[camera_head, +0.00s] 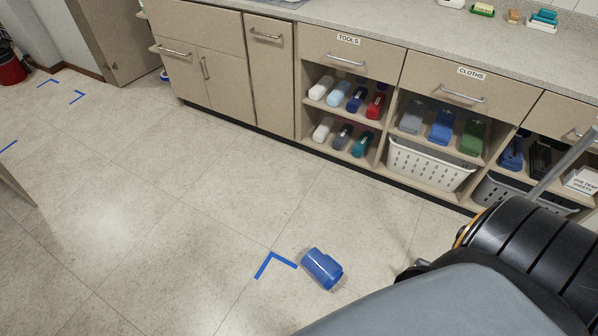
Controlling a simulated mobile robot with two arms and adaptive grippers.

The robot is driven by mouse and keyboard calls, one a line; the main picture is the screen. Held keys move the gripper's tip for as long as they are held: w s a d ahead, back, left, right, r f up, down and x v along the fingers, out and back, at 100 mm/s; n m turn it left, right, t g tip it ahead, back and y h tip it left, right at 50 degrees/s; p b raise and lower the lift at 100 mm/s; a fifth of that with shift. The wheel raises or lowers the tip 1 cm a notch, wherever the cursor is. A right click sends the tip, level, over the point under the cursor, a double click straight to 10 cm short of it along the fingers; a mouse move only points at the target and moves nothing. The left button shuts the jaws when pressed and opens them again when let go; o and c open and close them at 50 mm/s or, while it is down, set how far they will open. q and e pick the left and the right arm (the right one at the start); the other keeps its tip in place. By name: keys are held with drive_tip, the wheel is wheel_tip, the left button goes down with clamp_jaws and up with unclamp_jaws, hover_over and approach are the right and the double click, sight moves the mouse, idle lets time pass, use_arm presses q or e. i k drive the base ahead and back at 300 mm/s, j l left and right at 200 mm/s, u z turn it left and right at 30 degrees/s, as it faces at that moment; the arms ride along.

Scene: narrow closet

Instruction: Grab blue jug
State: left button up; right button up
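A blue jug (322,268) lies on its side on the floor in the lower middle of the head view. It is right beside an L-shaped blue tape mark (276,263), a little to its right. Nothing is touching the jug from above. Neither of my grippers shows in this view.
A bulky grey and black shape (528,260) fills the lower right, close to the jug; I cannot tell what it is. Cabinets with open shelves and a white basket (430,166) line the back. The floor left of the jug is clear. A red bucket (11,70) stands far left.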

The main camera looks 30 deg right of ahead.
sight(323, 268)
drive_tip(key=i, duration=0.75)
drive_tip(key=i+z, duration=0.1)
drive_tip(key=i, duration=0.6)
drive_tip(key=i+j+z, duration=0.1)
drive_tip(key=i, duration=0.6)
drive_tip(key=z, duration=0.4)
drive_tip(key=i+z, duration=0.1)
drive_tip(key=z, duration=0.35)
drive_tip(key=j+z, duration=0.1)
drive_tip(key=z, duration=0.3)
drive_tip(key=j+z, duration=0.1)
drive_tip(key=z, duration=0.75)
drive_tip(key=i+j, duration=0.05)
